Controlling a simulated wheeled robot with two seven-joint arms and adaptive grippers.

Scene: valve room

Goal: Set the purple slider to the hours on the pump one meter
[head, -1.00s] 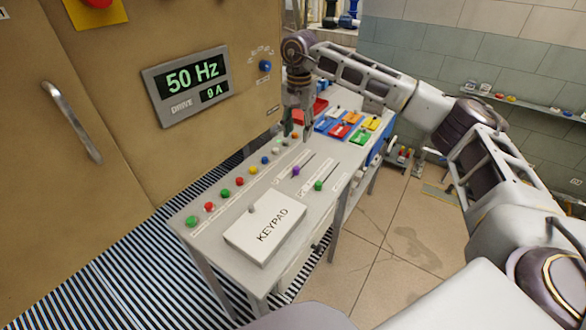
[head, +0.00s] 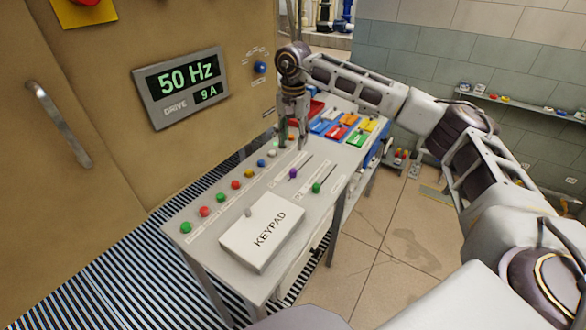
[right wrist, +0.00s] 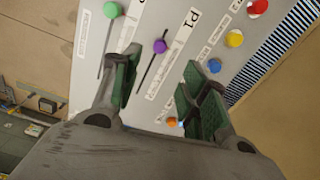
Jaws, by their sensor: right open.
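The purple slider (head: 293,174) is a round knob on a slot in the grey desk top. It also shows in the right wrist view (right wrist: 160,46), on its slot beside a label reading P1. My right gripper (head: 291,147) is above the desk, beyond the purple slider, pointing down. In the right wrist view its two green-padded fingers (right wrist: 165,85) are apart with nothing between them. The purple knob lies ahead of the fingertips. The pump one meter is not identifiable in these views. My left gripper is not in view.
A green slider (head: 316,188) is right of the purple one. A row of coloured buttons (head: 235,185) runs along the desk's left side. The keypad box (head: 262,232) is at the near end, coloured blocks (head: 345,126) at the far end. The drive display (head: 180,88) reads 50 Hz, 9 A.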

